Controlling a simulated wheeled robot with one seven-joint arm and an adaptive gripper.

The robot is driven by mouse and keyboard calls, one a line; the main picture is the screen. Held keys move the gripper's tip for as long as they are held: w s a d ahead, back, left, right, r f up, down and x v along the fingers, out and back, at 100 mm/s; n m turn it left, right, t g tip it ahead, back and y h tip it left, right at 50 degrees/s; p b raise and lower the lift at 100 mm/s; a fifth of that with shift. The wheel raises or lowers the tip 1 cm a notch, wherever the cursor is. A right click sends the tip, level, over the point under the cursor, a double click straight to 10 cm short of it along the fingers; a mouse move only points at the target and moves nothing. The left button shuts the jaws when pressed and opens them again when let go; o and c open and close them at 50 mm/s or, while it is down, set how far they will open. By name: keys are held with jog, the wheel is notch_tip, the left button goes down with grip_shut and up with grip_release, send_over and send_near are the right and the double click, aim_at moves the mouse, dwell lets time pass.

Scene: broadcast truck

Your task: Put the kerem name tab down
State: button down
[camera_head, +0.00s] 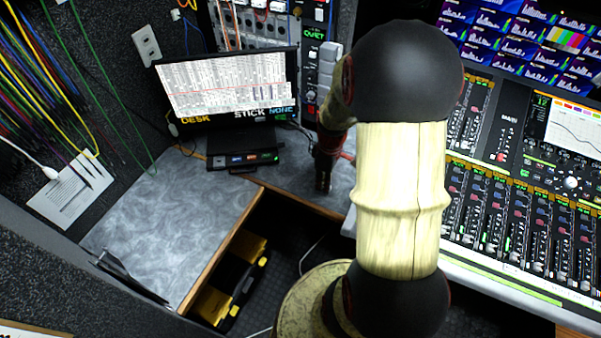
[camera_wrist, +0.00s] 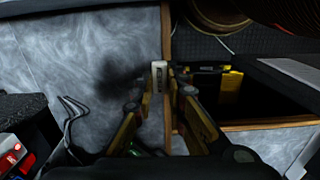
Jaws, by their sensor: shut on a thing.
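The kerem name tab (camera_wrist: 158,76) is a small pale piece with dark marks on its face, seen in the wrist view. My gripper (camera_wrist: 161,88) is shut on it, and the tab stands out at the fingertips. Behind it in the wrist view are the grey desk top (camera_wrist: 60,40) and the desk's wooden edge. A dark blurred shadow lies on the desk to the left of the tab. In the head view my gripper (camera_head: 323,186) points down over the grey desk, right of the monitor. The tab cannot be made out there.
A monitor (camera_head: 228,84) and a black box with lit displays (camera_head: 243,158) stand at the back of the desk. The left desk surface (camera_head: 165,215) is largely clear. Black hooks (camera_head: 128,276) are at its front left. A yellow-black case (camera_head: 238,290) sits below. A mixing console (camera_head: 520,222) is right.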

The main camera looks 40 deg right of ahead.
jog(key=b, duration=0.4)
send_over(310, 185)
jog(key=f, duration=0.7)
jog(key=shift+s+a+f, duration=0.15)
jog(key=shift+s, duration=0.25)
jog(key=f, duration=0.1)
jog(key=f+b, duration=0.2)
jog(key=f, duration=0.1)
jog(key=shift+w, duration=0.3)
jog(key=shift+r, duration=0.15)
jog(key=c, duration=1.9)
grip_release()
jog(key=shift+o, duration=0.5)
